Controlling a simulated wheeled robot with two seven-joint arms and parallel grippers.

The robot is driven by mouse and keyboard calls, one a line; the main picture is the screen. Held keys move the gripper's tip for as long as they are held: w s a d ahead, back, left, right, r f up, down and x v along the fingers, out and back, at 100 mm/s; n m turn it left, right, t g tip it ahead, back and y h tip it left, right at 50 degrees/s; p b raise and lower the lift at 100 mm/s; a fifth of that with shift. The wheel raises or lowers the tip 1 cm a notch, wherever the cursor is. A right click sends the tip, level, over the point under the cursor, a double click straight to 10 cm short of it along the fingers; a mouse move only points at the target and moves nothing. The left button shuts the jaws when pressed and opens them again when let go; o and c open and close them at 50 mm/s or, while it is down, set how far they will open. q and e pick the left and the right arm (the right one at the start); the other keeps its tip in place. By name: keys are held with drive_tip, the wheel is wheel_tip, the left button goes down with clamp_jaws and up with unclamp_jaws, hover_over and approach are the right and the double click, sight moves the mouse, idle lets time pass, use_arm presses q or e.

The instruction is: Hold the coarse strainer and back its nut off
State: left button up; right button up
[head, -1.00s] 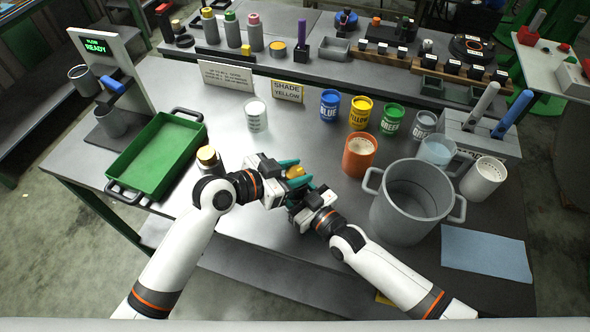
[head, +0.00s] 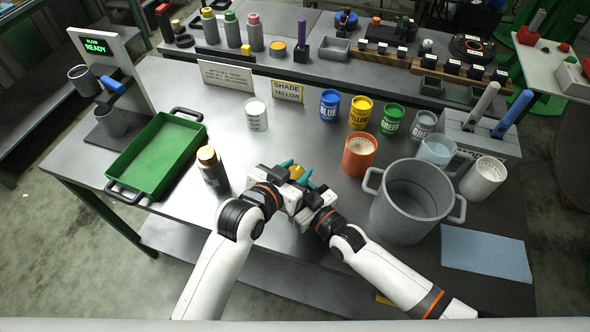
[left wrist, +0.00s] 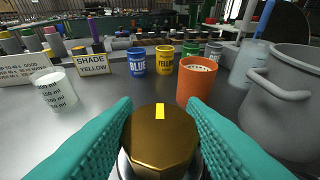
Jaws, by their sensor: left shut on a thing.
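The brass-coloured nut (head: 296,172) is at the front middle of the bench. In the left wrist view the nut (left wrist: 160,145) is large, round-topped, with a yellow mark on its top. My left gripper (head: 295,170) has its teal fingers closed on either side of the nut. A silvery rim (left wrist: 125,168) shows below the nut, seemingly the coarse strainer; most of it is hidden by the nut and fingers. My right gripper (head: 308,205) is right beside the left one, low at the strainer. Its fingertips are hidden, so I cannot tell its hold.
An orange cup (head: 358,156) and a large grey pot (head: 410,205) stand to the right. The bench between the tray and white cup is clear.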

use_arm(q)
drive_tip(key=o, duration=1)
drive_tip(key=shift+s, duration=0.1)
drive_tip(key=v, duration=1.1)
drive_tip(key=shift+s+a+r, duration=0.2)
drive_tip(key=shift+s, duration=0.1)
use_arm(e)
drive_tip(key=o, duration=1.4)
